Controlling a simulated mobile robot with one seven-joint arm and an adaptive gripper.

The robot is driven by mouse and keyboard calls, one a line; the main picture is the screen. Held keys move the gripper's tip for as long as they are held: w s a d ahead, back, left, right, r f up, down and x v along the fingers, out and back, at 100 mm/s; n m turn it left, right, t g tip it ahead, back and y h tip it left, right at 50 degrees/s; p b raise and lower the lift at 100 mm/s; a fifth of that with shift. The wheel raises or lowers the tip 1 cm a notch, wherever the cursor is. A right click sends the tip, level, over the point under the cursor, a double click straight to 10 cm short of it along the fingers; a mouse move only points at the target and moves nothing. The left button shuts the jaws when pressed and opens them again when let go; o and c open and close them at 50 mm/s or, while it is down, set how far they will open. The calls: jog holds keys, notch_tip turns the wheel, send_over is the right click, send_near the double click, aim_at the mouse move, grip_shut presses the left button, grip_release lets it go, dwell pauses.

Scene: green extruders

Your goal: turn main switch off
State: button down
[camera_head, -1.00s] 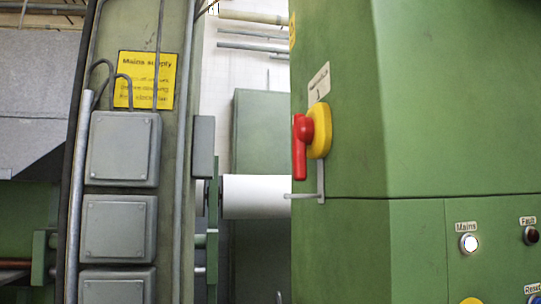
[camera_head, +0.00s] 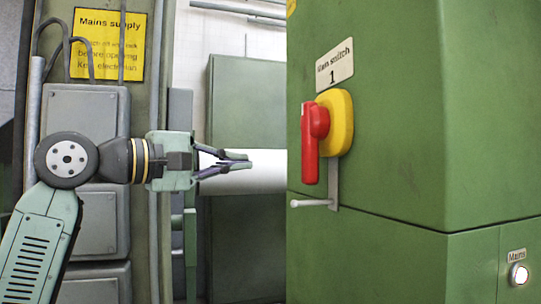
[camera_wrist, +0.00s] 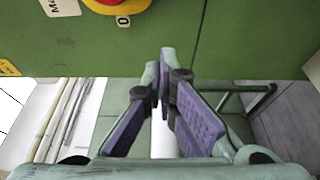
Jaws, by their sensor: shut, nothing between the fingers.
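The main switch is a red handle (camera_head: 312,135) on a round yellow base (camera_head: 338,118), fixed to the green cabinet's side. The handle hangs vertically. A label above it reads "Main switch 1". My gripper (camera_head: 250,160) is shut and empty, left of the switch and clearly apart from it in the head view. In the wrist view the closed purple-padded fingers (camera_wrist: 162,85) point towards the green panel. Part of the yellow base (camera_wrist: 128,12) and a "0" tag (camera_wrist: 123,21) show at its top edge; most of the switch is cut off there.
A metal bracket with a rod (camera_head: 318,202) sticks out just below the switch. The green cabinet (camera_head: 400,110) fills the right. Grey boxes (camera_head: 112,215) and a yellow "Mains supply" sign (camera_head: 108,45) are behind my arm. A white roller (camera_head: 262,172) lies behind my gripper.

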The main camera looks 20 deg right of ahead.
aim_at(310, 143)
jog(key=shift+d, duration=0.1)
jog(key=d+p, duration=0.4)
jog(key=d, duration=0.5)
jog(key=shift+s+d+p, duration=0.15)
jog(key=shift+s+p, duration=0.05)
jog(key=shift+p, duration=0.15)
jog(key=shift+s, duration=0.15)
